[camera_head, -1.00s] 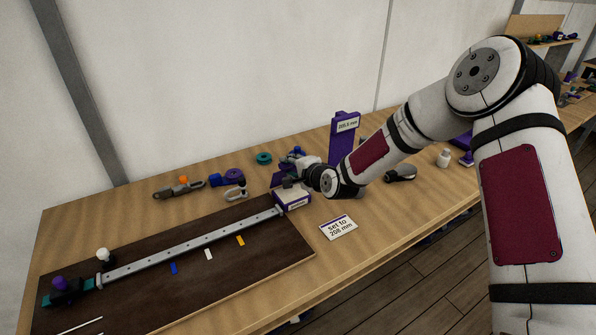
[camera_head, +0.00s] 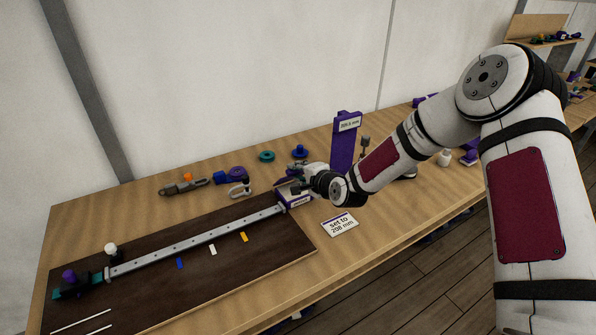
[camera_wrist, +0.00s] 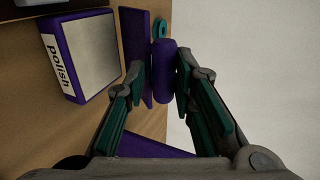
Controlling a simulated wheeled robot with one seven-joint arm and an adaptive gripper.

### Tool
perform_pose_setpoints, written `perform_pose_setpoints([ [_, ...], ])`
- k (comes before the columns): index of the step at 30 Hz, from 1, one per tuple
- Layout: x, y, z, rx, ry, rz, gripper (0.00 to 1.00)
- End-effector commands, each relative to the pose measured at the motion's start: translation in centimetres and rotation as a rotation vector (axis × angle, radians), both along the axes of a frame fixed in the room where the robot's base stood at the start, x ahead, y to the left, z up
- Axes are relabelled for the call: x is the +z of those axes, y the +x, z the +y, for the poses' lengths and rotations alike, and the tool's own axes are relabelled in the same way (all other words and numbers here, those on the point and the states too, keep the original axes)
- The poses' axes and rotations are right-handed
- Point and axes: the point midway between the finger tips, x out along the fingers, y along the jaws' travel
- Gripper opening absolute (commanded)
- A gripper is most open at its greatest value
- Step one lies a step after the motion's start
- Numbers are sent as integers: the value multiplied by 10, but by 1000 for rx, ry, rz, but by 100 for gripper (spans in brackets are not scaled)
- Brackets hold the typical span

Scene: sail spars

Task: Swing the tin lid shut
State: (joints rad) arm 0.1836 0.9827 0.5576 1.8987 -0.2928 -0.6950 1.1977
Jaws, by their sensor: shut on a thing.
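The tin is a low purple box with a white label reading "polish" (camera_wrist: 78,58), and its pale top shows uncovered in the wrist view. In the head view the tin (camera_head: 296,202) sits at the right end of the dark board, partly hidden by my gripper. The purple lid (camera_wrist: 136,45) shows as a narrow, nearly edge-on panel beside the tin, raised rather than flat on it. A rounded purple grip (camera_wrist: 164,72) lies beside the panel. My gripper (camera_wrist: 161,80) is shut on this grip, one finger on each side; it also shows in the head view (camera_head: 297,183).
The dark board (camera_head: 225,270) with a long metal rail (camera_head: 200,241) lies left of the tin. A "set to 208 mm" card (camera_head: 340,224) lies in front. A purple upright stand (camera_head: 343,145) is behind my wrist. A teal ring (camera_head: 267,156) and blue knob (camera_head: 300,152) lie behind.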

Motion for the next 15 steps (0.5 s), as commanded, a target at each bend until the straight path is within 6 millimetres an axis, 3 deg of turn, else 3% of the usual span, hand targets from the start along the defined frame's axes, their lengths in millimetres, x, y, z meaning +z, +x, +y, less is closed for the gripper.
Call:
perform_pose_setpoints([
  [15,-20,-18,-10,4,-2,6,0],
])
